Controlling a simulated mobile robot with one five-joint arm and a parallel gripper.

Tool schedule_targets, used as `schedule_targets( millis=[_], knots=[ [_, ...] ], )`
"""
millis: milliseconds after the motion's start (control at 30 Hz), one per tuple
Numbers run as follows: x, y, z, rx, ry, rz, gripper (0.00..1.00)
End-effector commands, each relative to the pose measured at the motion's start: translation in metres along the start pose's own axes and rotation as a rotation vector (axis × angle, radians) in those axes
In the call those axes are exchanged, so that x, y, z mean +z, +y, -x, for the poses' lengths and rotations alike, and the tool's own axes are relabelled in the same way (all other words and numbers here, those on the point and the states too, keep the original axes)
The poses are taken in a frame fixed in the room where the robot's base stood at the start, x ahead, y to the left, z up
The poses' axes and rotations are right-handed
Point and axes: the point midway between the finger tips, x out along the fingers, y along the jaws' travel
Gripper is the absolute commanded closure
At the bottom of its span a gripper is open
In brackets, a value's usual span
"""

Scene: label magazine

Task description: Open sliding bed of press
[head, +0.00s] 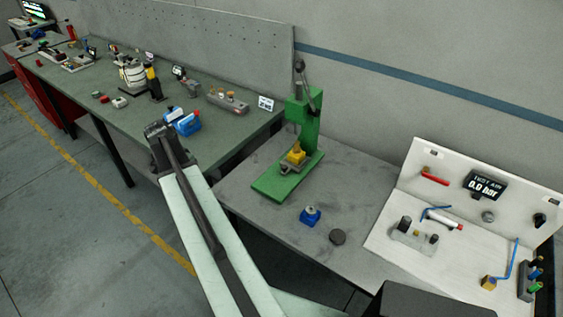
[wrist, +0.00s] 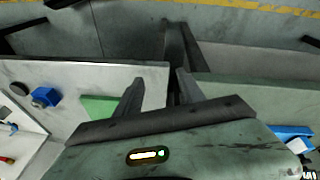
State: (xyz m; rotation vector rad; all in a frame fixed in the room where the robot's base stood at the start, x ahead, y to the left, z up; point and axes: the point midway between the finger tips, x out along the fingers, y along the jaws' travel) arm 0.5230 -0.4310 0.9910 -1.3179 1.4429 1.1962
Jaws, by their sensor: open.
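The green press (head: 305,125) stands on the grey table with its lever raised at the top. Its sliding bed (head: 289,168) looks like a small grey plate on the green base, with a yellow block (head: 296,154) on it. I cannot tell how far the bed is slid. My gripper (head: 158,132) is left of the press, well apart from it, by the front edge of the green bench. In the wrist view my gripper (wrist: 158,84) is open and empty, its fingers spread. Only a corner of the press's green base (wrist: 98,107) shows there.
A blue block (head: 311,216) and a dark disc (head: 337,237) lie in front of the press. A white test panel (head: 465,180) stands at the right. The green bench (head: 215,140) holds several parts, with a blue item (head: 186,122) near my gripper.

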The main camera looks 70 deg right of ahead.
Motion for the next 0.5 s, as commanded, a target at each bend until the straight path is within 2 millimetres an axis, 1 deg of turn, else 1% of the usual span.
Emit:
schedule_targets(
  millis=[33,67,100,167,200,300,333,400,500],
  knots=[
    [-0.053,0.032,-0.014,0.039,0.01,-0.183,0.54],
    [-0.079,0.053,-0.021,0.06,0.018,-0.293,0.54],
    [-0.112,0.083,-0.029,0.09,0.03,-0.433,0.54],
    [-0.151,0.126,-0.041,0.129,0.05,-0.621,0.54],
    [-0.171,0.152,-0.046,0.151,0.062,-0.727,0.54],
    [-0.204,0.201,-0.057,0.191,0.089,-0.917,0.54],
    [-0.21,0.211,-0.059,0.198,0.095,-0.955,0.54],
    [-0.218,0.227,-0.061,0.21,0.103,-1.012,0.54],
    [-0.22,0.232,-0.062,0.214,0.108,-1.035,0.54]
  ],
)
